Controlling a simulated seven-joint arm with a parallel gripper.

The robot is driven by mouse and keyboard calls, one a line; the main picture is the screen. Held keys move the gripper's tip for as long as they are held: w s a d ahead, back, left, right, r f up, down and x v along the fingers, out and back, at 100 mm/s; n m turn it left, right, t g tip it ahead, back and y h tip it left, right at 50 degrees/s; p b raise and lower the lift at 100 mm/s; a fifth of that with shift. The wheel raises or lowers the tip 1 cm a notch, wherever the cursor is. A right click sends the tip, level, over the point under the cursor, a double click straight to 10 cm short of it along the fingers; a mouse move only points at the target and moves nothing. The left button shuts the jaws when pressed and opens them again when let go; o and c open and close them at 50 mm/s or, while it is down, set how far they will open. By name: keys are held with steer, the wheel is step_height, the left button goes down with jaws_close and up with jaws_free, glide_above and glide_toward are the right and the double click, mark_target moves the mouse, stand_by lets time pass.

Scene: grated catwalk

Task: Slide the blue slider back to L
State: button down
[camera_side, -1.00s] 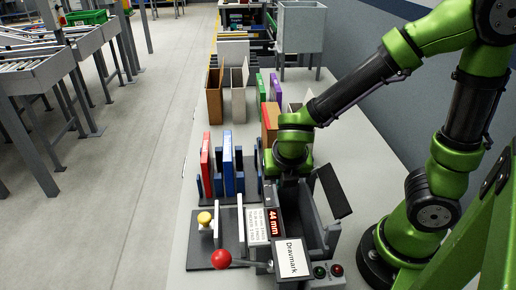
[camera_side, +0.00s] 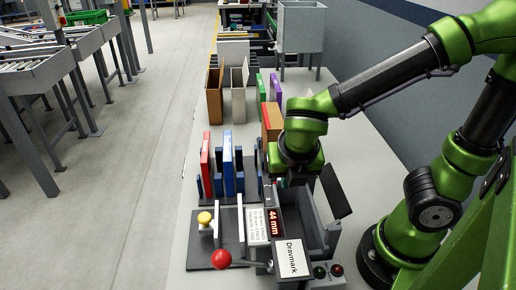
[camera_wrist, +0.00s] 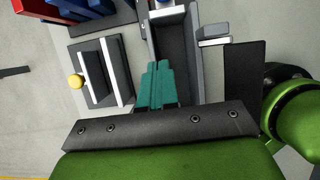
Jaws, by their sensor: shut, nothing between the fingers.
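I cannot clearly pick out a blue slider or an L mark in either view. My gripper (camera_side: 283,183) points down over the dark open channel of the machine labelled Dravmark. In the wrist view, the teal fingers of my gripper (camera_wrist: 157,82) lie together, shut and empty, over that channel (camera_wrist: 174,45). The machine (camera_side: 291,257) carries a red 44 mm display (camera_side: 273,222). My gripper's body hides part of the channel's far end in the side view. I cannot tell whether the fingertips touch anything.
A red ball lever (camera_side: 221,259) and a yellow knob (camera_side: 205,218) are left of the machine. Red and blue upright binders (camera_side: 228,163) stand behind them. A black tilted panel (camera_side: 335,191) rises right of the channel. Green and red buttons (camera_side: 328,270) sit at the front.

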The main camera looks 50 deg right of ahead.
steer(key=c, duration=1.8)
jaws_free()
steer(key=v, duration=0.4)
steer(key=shift+o, duration=1)
steer(key=shift+r, duration=0.15)
steer(key=shift+o, duration=1.2)
steer(key=shift+w+d+r+g, duration=0.1)
steer(key=shift+w+d+g, duration=0.15)
steer(key=shift+g, duration=0.05)
steer(key=o, duration=0.3)
steer(key=w+d+r+m+g+y, duration=0.1)
steer(key=w+d+m+g+y, duration=0.1)
steer(key=w+d, duration=0.4)
steer(key=shift+w+d+r+m+g, duration=0.2)
steer(key=shift+d+m+g, duration=0.3)
steer(key=shift+g, duration=0.6)
steer(key=w+d+r+m+y, duration=0.1)
steer(key=w+d+y, duration=0.15)
steer(key=d, duration=0.25)
steer(key=w+d+r+y, duration=0.1)
steer(key=d+r+y, duration=0.15)
steer(key=d, duration=0.25)
steer(key=x, duration=1.7)
steer(key=shift+w+a+f, duration=0.1)
steer(key=shift+a+f, duration=0.15)
steer(key=shift+a, duration=0.1)
steer(key=shift+m, duration=0.3)
jaws_close()
